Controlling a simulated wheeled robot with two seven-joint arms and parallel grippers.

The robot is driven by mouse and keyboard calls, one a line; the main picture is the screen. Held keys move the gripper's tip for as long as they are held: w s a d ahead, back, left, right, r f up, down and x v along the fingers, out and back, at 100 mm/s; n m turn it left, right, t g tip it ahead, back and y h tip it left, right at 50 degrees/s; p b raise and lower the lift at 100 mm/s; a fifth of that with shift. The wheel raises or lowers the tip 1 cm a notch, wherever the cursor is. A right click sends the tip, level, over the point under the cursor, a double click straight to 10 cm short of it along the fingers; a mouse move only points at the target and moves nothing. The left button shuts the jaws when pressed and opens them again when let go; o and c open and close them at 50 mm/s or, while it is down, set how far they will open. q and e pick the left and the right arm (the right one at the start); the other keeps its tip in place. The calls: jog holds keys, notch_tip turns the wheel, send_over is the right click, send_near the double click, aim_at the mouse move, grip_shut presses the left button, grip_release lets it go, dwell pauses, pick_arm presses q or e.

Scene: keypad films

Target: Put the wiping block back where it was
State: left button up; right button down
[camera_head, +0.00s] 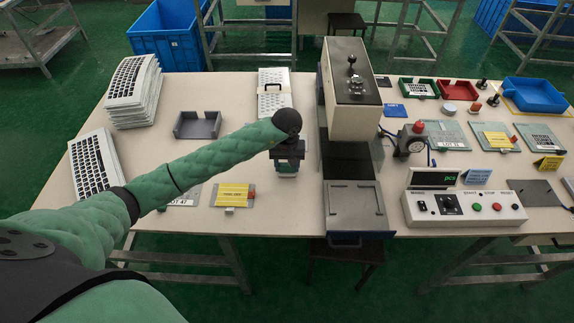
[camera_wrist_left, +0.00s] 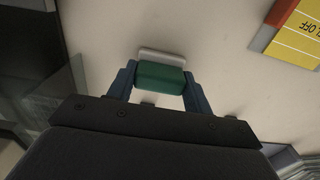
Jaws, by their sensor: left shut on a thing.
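My left gripper (camera_head: 288,168) is over the front middle of the table (camera_head: 262,205), left of the grey press-like machine. In the left wrist view the left gripper (camera_wrist_left: 160,84) has its two blue-grey fingers shut on the wiping block (camera_wrist_left: 160,76), a green block with a pale grey strip along one long side. The block's underside is hidden, and I cannot tell whether it touches the table. In the head view the block is mostly hidden by the gripper. My right gripper is not in view.
The machine (camera_head: 352,205) stands close right of the gripper. A yellow-labelled card (camera_head: 234,195) lies to the left. An empty dark grey holder (camera_head: 197,126) stands further back left, near stacked keypad sheets (camera_head: 133,85). A control box (camera_head: 463,208) is at the right.

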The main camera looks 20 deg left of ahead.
aim_at(287, 164)
pick_arm(q)
jog(key=o, duration=0.9)
jog(key=shift+o, duration=0.2)
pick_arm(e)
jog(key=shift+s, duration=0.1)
pick_arm(q)
jog(key=shift+r+p, duration=0.15)
jog(key=shift+p, duration=0.15)
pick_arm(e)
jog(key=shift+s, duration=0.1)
pick_arm(q)
jog(key=shift+r, duration=0.1)
jog(key=shift+r+b, duration=0.25)
jog(key=shift+b, duration=0.1)
jog(key=shift+r+b, duration=0.35)
jog(key=shift+r, duration=0.55)
notch_tip(287, 164, up, 9)
jog(key=b, duration=0.4)
jog(key=shift+r, duration=0.2)
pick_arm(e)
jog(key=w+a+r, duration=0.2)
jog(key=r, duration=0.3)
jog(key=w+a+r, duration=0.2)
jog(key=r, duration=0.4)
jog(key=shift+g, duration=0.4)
